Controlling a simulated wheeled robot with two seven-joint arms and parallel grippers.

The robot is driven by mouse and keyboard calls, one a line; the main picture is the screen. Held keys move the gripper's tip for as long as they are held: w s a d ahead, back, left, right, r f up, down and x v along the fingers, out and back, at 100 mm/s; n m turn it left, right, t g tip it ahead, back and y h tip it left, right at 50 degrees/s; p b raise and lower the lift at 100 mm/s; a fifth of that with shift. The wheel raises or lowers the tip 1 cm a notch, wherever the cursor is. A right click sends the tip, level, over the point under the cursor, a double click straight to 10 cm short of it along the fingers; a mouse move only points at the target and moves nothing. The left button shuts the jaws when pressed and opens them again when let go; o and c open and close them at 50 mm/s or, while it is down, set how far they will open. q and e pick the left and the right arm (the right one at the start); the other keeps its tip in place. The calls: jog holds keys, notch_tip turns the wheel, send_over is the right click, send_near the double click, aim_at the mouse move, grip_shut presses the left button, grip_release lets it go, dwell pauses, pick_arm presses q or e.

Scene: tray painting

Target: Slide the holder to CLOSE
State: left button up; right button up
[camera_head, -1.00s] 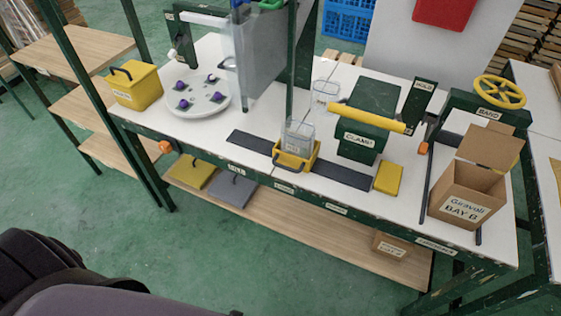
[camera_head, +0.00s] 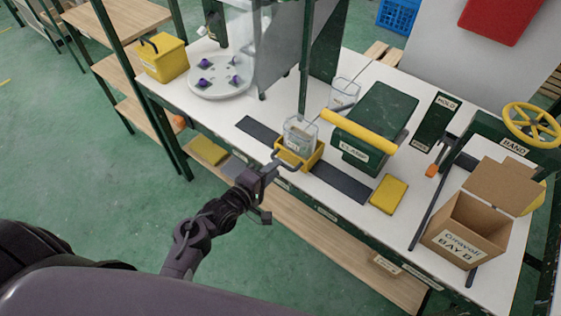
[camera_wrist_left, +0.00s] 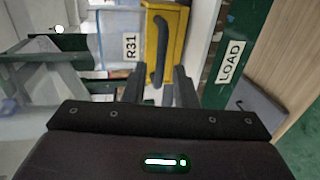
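The yellow holder (camera_head: 313,157) sits on the dark track (camera_head: 340,182) on the white bench, with a clear container (camera_head: 298,135) in it. In the left wrist view the holder (camera_wrist_left: 177,30) shows its dark handle (camera_wrist_left: 161,45), beside the container's R31 label. My left gripper (camera_head: 266,183) is at the bench's front edge, just in front of the handle. In the left wrist view its two fingers (camera_wrist_left: 160,82) are apart, and the handle's end shows in line with the gap. I cannot tell whether they touch it. The CLOSE label is not readable. My right gripper is not in view.
A green clamp unit with a yellow roller (camera_head: 358,132) stands behind the track. A yellow block (camera_head: 388,195) lies at the track's right end, and a cardboard box (camera_head: 465,228) stands farther right. A round tray (camera_head: 220,83) with purple pieces is at the left. The track right of the holder looks clear.

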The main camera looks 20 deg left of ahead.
pick_arm(q)
jog(key=x, duration=0.4)
grip_shut()
